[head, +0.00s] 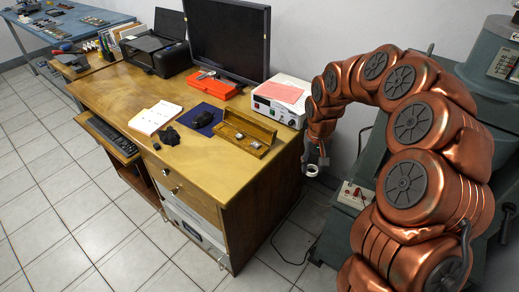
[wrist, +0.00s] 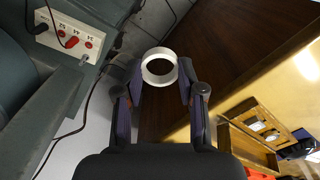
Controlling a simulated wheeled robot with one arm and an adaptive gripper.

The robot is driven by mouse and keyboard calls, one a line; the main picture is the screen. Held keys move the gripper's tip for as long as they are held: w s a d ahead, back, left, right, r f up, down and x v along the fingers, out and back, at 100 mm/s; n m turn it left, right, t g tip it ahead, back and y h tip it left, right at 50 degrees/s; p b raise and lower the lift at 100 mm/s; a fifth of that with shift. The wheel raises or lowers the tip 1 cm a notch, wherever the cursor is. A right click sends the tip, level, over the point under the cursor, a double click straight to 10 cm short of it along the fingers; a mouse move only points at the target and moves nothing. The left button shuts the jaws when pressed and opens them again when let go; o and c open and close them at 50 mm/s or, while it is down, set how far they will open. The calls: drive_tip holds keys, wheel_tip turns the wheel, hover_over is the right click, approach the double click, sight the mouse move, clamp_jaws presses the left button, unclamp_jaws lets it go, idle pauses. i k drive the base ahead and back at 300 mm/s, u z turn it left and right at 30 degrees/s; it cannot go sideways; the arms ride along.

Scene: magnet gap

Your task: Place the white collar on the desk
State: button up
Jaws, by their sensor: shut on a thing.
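The white collar (wrist: 159,67) is a short white ring held between the fingertips of my gripper (wrist: 158,80) in the wrist view. It also shows in the head view (head: 312,170), small, below the end of my copper-coloured arm. My gripper (head: 317,160) is shut on it, beyond the right side of the desk (head: 215,165), not above the top. The collar hangs over the gap between the desk and the green machine. The wooden desk top shows at the right of the wrist view.
An open wooden box (head: 243,133) with small parts lies near the desk's right edge. A white instrument (head: 281,98), monitor (head: 229,38), printer (head: 155,45), black mouse (head: 203,120) and papers (head: 155,117) stand on the desk. Bare desk top lies at the front. The green machine (head: 375,150) stands close on the right.

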sight(219, 176)
drive_tip(key=u, duration=2.3)
drive_tip(key=i, duration=0.55)
drive_tip(key=z, duration=0.55)
